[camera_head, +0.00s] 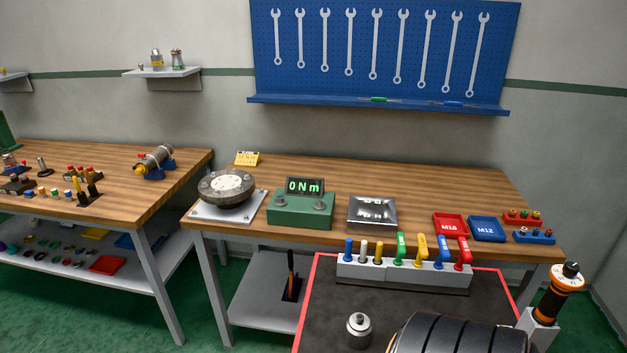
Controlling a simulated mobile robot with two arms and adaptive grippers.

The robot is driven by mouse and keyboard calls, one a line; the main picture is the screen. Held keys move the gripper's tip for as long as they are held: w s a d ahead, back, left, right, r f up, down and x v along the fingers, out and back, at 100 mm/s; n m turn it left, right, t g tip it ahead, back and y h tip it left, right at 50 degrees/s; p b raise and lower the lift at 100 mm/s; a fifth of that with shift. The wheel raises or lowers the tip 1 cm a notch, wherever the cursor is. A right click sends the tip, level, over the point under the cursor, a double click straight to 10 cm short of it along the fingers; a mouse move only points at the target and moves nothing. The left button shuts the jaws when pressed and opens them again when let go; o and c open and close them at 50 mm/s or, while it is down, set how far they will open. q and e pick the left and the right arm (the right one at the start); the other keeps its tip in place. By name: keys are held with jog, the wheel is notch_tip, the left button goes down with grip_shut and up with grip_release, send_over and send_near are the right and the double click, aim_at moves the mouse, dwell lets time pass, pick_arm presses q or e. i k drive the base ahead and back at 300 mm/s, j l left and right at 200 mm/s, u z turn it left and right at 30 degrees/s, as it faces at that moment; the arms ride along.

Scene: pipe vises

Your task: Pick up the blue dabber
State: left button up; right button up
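A white rack (400,277) stands at the back of a dark, red-edged surface. At its left end is a small blue-topped piece (348,249), upright in its slot, beside a grey one and a yellow one; it looks like the blue dabber. A larger blue-handled tool (440,252) stands further right in the rack, between a yellow and a red one. The lower parts of these pieces are hidden in the rack. Neither of my grippers is in view.
The dark red-edged surface (318,325) also bears a metal cylinder (359,328). An orange-and-black tool (556,292) stands at right. Behind is a wooden bench (400,178) with a torque display (304,188), a metal tray (372,212) and red and blue trays (487,229).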

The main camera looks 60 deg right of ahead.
aim_at(347, 257)
jog(key=i+j+z, duration=0.15)
jog(key=i, duration=0.35)
jog(key=i+j+z, duration=0.2)
jog(key=i, duration=0.3)
jog(key=i+j+z, duration=0.15)
jog(key=i+j, duration=0.2)
jog(key=i+l+z, duration=0.15)
jog(key=i+z, duration=0.3)
jog(key=i+l+z, duration=0.1)
jog(key=i+z, duration=0.2)
jog(key=z, duration=0.15)
jog(key=i+j+z, duration=0.1)
jog(key=i+z, duration=0.25)
jog(key=z, duration=0.15)
jog(key=i+j+z, duration=0.25)
jog(key=z, duration=0.2)
jog(key=i, duration=0.1)
